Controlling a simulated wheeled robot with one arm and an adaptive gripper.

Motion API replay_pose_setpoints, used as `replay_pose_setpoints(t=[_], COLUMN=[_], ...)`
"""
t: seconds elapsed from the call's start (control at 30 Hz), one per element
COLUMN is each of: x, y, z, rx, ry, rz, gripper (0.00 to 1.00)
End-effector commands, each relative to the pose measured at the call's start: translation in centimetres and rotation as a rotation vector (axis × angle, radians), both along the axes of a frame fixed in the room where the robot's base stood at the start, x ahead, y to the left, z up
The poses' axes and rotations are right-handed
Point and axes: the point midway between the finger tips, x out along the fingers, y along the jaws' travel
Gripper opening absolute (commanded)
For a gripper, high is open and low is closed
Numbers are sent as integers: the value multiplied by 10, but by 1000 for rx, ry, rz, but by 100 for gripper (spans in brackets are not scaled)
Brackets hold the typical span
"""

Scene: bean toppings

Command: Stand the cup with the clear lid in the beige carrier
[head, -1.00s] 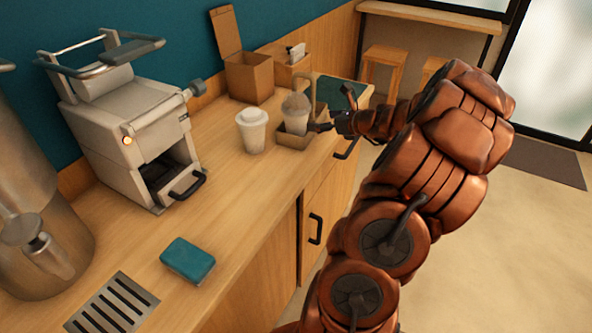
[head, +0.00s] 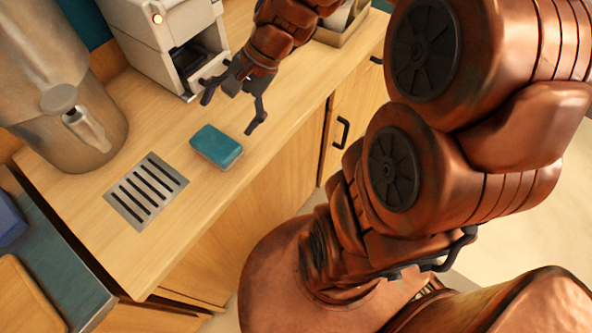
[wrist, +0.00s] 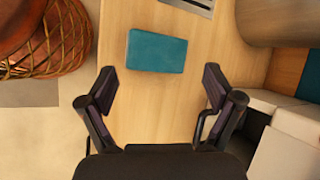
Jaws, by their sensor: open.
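The beige carrier (head: 342,38) stands on the counter at the top of the head view, cut by the frame edge and partly behind my arm. A greyish piece of what looks like the cup (head: 336,17) shows inside it; its clear lid is out of view. My gripper (head: 229,114) is open and empty, well away from the carrier, above the counter near the teal sponge (head: 217,147). In the wrist view my open gripper (wrist: 158,84) has nothing between its fingers, and the sponge (wrist: 156,51) lies ahead of them.
The coffee machine (head: 165,35) stands behind my gripper, close to one finger. A metal urn (head: 70,90) and a slotted drain plate (head: 145,190) are at the left. Bare counter surrounds the sponge.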

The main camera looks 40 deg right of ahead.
Motion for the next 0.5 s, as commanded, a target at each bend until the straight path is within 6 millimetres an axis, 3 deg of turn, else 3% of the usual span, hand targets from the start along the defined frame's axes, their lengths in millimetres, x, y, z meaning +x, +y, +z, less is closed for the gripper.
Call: replay_pose_setpoints(t=[0.03, 0.17, 0.3, 0.5], x=[-21, -75, -124, -169], y=[11, 22, 14, -10], z=[-1, -9, -14, -17], rx=[-57, -195, -342, -487], ry=[-7, -7, -10, 3], rz=[111, 382, 649, 913], gripper=[90, 90, 90, 90])
